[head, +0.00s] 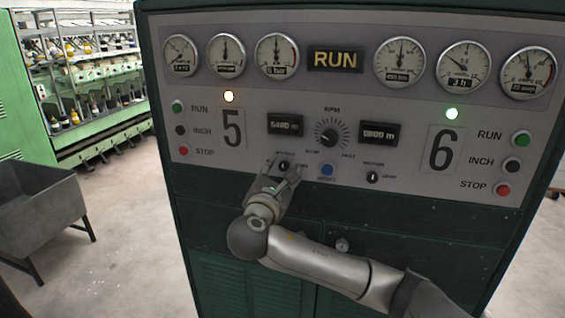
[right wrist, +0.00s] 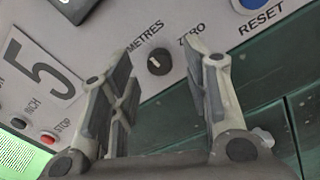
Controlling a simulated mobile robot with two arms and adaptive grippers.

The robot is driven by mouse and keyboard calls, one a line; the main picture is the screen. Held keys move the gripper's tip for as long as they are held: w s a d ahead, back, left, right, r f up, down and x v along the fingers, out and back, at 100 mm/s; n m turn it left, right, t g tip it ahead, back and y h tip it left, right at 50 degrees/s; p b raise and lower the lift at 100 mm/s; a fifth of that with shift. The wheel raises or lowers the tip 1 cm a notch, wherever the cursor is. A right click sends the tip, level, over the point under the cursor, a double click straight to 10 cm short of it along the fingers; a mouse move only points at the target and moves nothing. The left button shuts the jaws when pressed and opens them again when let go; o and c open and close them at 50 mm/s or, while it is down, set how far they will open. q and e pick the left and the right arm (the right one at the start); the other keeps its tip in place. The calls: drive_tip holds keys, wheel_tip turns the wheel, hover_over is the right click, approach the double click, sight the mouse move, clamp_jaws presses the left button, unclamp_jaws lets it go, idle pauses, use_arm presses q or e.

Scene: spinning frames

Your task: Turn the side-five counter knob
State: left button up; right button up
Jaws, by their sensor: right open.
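The side-five counter knob (head: 284,165) is a small black knob on the grey panel, right of the big 5 and below the left counter window. In the right wrist view the knob (right wrist: 159,61) sits between the labels METRES and ZERO, with a pale pointer mark. My right gripper (head: 281,174) is in front of the knob in the head view. In the right wrist view the right gripper (right wrist: 161,60) is open, its fingers apart on either side of the knob with visible gaps. I cannot tell how deep the fingertips reach. My left gripper is not in view.
A blue reset button (head: 327,170) lies right of the knob, with the RPM dial (head: 329,132) above it. A matching side-six knob (head: 372,177) is farther right. A red stop button (head: 183,150) is left. A grey bin (head: 40,205) stands on the floor at left.

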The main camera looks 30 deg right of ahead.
sight(284, 166)
drive_tip(key=shift+x, duration=1.2)
clamp_jaws()
drive_tip(key=shift+f, duration=0.1)
